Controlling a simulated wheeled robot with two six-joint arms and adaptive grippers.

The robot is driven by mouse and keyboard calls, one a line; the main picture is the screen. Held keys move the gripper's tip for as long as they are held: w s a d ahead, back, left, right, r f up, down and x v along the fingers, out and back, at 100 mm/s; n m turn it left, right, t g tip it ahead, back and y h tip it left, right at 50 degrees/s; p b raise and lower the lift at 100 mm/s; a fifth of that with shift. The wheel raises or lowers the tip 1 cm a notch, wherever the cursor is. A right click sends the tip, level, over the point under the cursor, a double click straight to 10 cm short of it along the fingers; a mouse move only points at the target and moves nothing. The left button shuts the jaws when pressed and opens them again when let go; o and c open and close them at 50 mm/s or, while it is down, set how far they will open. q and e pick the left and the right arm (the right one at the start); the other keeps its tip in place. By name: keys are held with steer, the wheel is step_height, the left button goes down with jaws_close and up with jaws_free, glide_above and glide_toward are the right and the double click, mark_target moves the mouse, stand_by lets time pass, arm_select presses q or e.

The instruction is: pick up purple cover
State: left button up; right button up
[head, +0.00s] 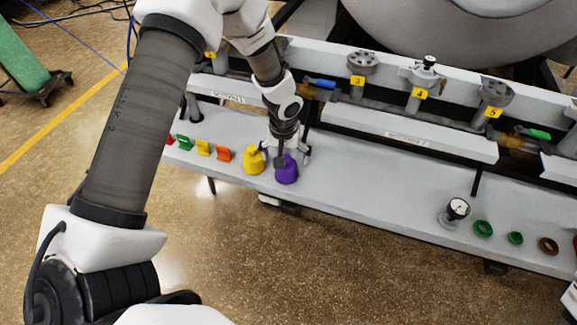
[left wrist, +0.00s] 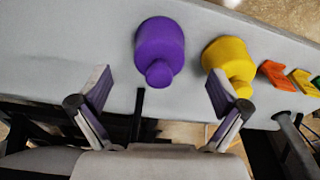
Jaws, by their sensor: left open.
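The purple cover (head: 287,172) stands on the grey shelf, just right of a yellow cover (head: 253,161) in the head view. In the left wrist view the purple cover (left wrist: 159,48) lies ahead of the fingertips, between their lines, with its narrow knob towards me. The yellow cover (left wrist: 230,62) is close to the right finger there. My left gripper (head: 292,158) is open and empty, and it also shows in the left wrist view (left wrist: 158,88). In the head view its fingers partly hide the purple cover.
The shelf (head: 375,205) is clear to the right up to a gauge (head: 457,210) and several rings (head: 483,229). Orange (head: 223,153) and yellow (head: 204,148) pieces stand left of the yellow cover. A rail with numbered valves (head: 418,92) runs behind.

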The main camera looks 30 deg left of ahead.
arm_select(q)
steer(key=f, duration=0.3)
steer(key=shift+w+a+f, duration=0.1)
steer(key=shift+w+f, duration=0.15)
steer(key=shift+w, duration=0.15)
steer(key=shift+f, duration=0.3)
steer(key=shift+s, duration=0.1)
steer(key=c, duration=1.2)
